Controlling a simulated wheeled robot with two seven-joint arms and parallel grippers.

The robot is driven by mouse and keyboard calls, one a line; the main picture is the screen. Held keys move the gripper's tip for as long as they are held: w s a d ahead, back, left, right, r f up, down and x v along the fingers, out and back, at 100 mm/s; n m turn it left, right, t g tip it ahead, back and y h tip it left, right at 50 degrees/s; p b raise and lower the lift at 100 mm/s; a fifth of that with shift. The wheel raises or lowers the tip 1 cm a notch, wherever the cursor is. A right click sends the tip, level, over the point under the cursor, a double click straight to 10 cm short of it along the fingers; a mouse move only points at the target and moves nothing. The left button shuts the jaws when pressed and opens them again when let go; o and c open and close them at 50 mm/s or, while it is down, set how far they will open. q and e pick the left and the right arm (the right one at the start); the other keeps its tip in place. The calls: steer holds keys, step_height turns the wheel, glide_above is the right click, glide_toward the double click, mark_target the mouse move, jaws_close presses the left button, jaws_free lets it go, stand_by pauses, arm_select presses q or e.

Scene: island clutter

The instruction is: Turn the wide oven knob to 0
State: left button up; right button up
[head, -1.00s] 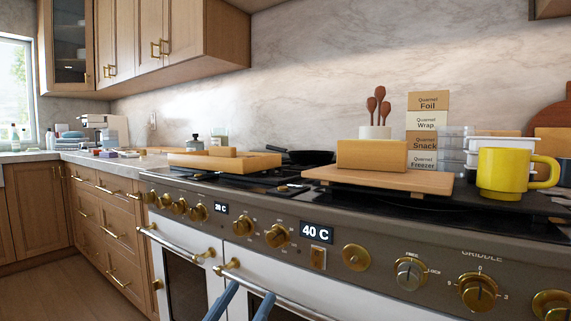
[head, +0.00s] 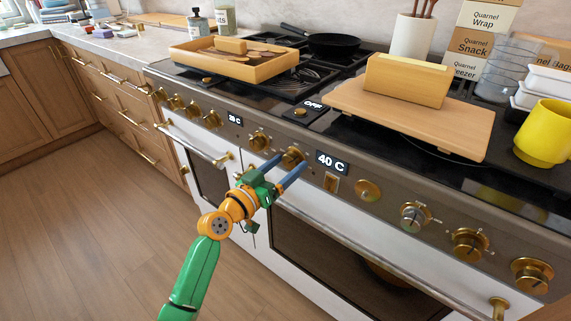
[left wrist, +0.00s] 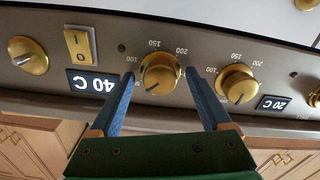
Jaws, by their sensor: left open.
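The brass oven knob (head: 293,157) beside the 40 C display (head: 332,162) is on the stove's front panel. In the left wrist view, this knob (left wrist: 160,73) has temperature marks around it, including 100, 150 and 200, and the picture is upside down. My left gripper (head: 291,163) is open, with one blue finger on each side of this knob. In the left wrist view a small gap shows between the knob and each finger. A second temperature knob (left wrist: 237,84) sits beside the 20 C display (left wrist: 272,103). My right gripper is not in view.
An oven door handle (head: 370,244) runs below the panel. A rocker switch (head: 331,182) and further knobs, such as one (head: 367,190), line the panel. A wooden board (head: 415,115), a tray (head: 240,67) and a yellow mug (head: 545,134) stand on top. The floor in front is clear.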

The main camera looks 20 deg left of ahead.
arm_select(q)
steer(key=shift+c, duration=0.3)
jaws_close()
steer(key=shift+r, duration=0.1)
steer(key=n+p, duration=0.1)
steer(key=n, duration=0.3)
steer(key=shift+n, duration=0.3)
steer(key=shift+n+p, duration=0.55)
steer(key=shift+n, duration=1.35)
